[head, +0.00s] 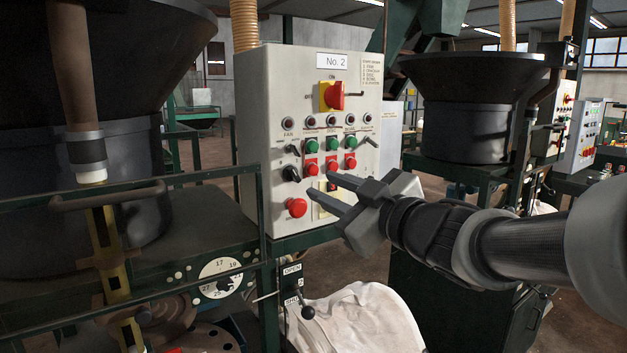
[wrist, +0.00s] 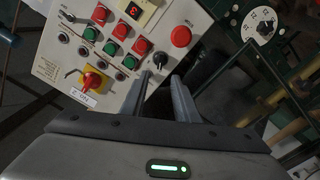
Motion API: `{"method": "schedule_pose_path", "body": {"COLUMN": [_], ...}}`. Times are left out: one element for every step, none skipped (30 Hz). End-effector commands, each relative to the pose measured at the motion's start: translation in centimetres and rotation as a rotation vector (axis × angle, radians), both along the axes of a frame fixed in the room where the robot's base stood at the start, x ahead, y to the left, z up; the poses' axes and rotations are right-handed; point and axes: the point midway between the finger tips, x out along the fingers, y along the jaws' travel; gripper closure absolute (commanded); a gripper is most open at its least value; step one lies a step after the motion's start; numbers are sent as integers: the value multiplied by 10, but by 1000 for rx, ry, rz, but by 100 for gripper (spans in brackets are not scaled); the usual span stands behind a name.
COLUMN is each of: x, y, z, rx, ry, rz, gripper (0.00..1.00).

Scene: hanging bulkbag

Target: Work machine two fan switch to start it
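The grey control panel (head: 262,70) labelled "No. 2" stands ahead in the head view; it also shows in the wrist view (wrist: 62,52), turned round. A large black knob (head: 291,174) sits at lower left, above a red mushroom button (head: 297,207). In the wrist view the black knob (wrist: 160,60) lies just beyond the fingertips. A smaller black selector (head: 293,150) is higher. My gripper (head: 319,181) is open and empty before the panel's lower part; its fingers hide part of it.
A red and yellow main switch (head: 332,96) is at the panel's top. Green buttons (head: 312,144) and red buttons (head: 311,167) are in its middle. A green rail (head: 200,177) runs left of the panel. A white sack (head: 360,315) lies below.

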Motion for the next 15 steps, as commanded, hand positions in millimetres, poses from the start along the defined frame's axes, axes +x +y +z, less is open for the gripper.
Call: {"method": "schedule_pose_path", "body": {"x": [10,16,23,28,33,40,45,50,55,59,62,67,69,71,74], "y": [8,11,16,20,24,28,31,34,38,40,42,45,47,49,51], "z": [-3,-2,-2,-2,-2,-1,-2,-1,-2,-1,-1,-1,-1,-1,0], "rx": [-1,0,0,0,0,0,1,0,0,1,1,0,0,0,0], "ry": [3,1,3,2,3,1,3,1,2,1,1,2,0,0,0], "rz": [3,2,2,3,2,2,1,2,1,1,1,0,1,1,1], "gripper": [72,72,72,72,72,72,72,72,72,72,72,72,72,72,72]}}
